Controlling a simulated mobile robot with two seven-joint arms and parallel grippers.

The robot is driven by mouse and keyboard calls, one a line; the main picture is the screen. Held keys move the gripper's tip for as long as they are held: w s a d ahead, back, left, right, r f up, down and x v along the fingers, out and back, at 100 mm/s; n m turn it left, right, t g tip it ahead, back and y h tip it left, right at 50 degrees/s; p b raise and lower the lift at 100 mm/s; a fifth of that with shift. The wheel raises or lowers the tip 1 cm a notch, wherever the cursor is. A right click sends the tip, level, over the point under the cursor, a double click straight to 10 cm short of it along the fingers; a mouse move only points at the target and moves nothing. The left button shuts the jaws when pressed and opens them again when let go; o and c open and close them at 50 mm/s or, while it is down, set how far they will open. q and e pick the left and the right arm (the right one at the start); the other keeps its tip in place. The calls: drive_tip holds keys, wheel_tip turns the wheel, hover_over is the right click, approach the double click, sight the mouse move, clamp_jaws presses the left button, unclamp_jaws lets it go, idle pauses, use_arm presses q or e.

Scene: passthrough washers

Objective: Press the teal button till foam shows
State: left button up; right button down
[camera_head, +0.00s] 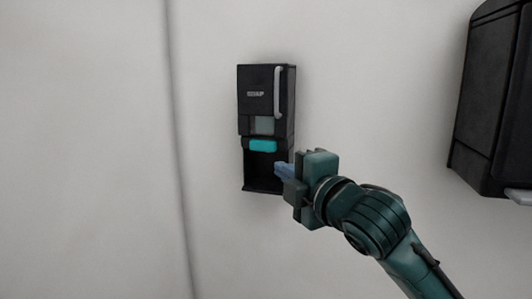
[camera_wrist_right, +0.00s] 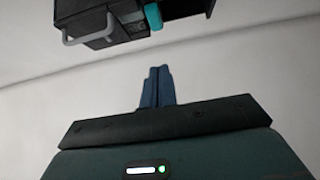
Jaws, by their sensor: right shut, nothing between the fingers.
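The teal button (camera_head: 262,145) sits on the front of a black wall-mounted soap dispenser (camera_head: 255,92), just below a small grey window (camera_head: 264,125). In the wrist view the fingers (camera_wrist_right: 157,86) are apart from the button. No foam shows. My left gripper is out of view.
A pale vertical handle (camera_head: 278,91) runs down the dispenser's front right. A larger black wall unit (camera_head: 492,100) hangs at the far right. A dark vertical seam (camera_head: 175,120) crosses the wall at left. The wall around the dispenser is bare.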

approach(257, 147)
drive_tip(key=w+a, duration=0.1)
drive_tip(key=a, duration=0.3)
drive_tip(key=shift+w+d, duration=0.25)
drive_tip(key=shift+w, duration=0.45)
drive_tip(key=shift+w+d, duration=0.25)
drive_tip(key=shift+w, duration=0.4)
drive_tip(key=shift+w+d, duration=0.2)
drive_tip(key=shift+w, duration=0.5)
